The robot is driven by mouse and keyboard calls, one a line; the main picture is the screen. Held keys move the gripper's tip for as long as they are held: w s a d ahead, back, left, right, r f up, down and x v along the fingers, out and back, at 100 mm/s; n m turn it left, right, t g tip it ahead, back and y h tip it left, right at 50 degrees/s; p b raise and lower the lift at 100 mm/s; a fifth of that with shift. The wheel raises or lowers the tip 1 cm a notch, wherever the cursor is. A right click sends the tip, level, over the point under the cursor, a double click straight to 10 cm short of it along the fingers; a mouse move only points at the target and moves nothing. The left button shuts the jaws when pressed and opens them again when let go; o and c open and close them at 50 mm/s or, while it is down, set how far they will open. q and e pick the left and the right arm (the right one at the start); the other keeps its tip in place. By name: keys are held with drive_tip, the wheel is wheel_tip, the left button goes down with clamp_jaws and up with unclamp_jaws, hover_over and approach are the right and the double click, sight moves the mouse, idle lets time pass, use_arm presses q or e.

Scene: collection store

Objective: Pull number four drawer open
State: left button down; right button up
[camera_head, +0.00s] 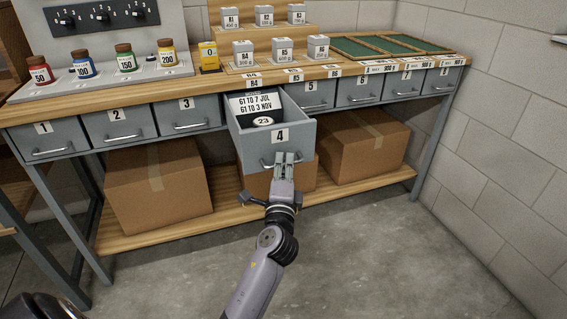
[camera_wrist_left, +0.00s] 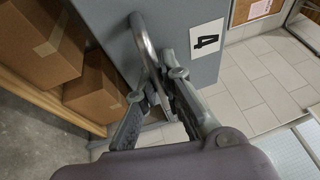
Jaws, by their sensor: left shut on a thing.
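The number four drawer (camera_head: 255,150) is grey and stands pulled out of the bench front in the head view. Inside it are a printed card (camera_head: 254,103) and a round tag marked 23 (camera_head: 262,121). Its front with the "4" label also shows in the left wrist view (camera_wrist_left: 183,20). My left gripper (camera_head: 287,160) is at the drawer front, shut on the bar handle (camera_wrist_left: 147,48). In the wrist view the fingers (camera_wrist_left: 155,95) are around the lower part of the handle. The gripper hides part of the handle in the head view. My right gripper is not in view.
Closed drawers flank it, such as drawer 3 (camera_head: 187,116) and drawer 5 (camera_head: 312,92). Cardboard boxes (camera_head: 158,185) stand on the lower shelf. Coloured jars (camera_head: 83,65) and grey weights (camera_head: 243,52) stand on the bench top. The floor (camera_head: 350,260) in front is clear.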

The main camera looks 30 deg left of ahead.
use_arm(q)
drive_tip(key=c, duration=2)
unclamp_jaws()
drive_tip(key=v, duration=1.2)
drive_tip(key=shift+f, duration=0.1)
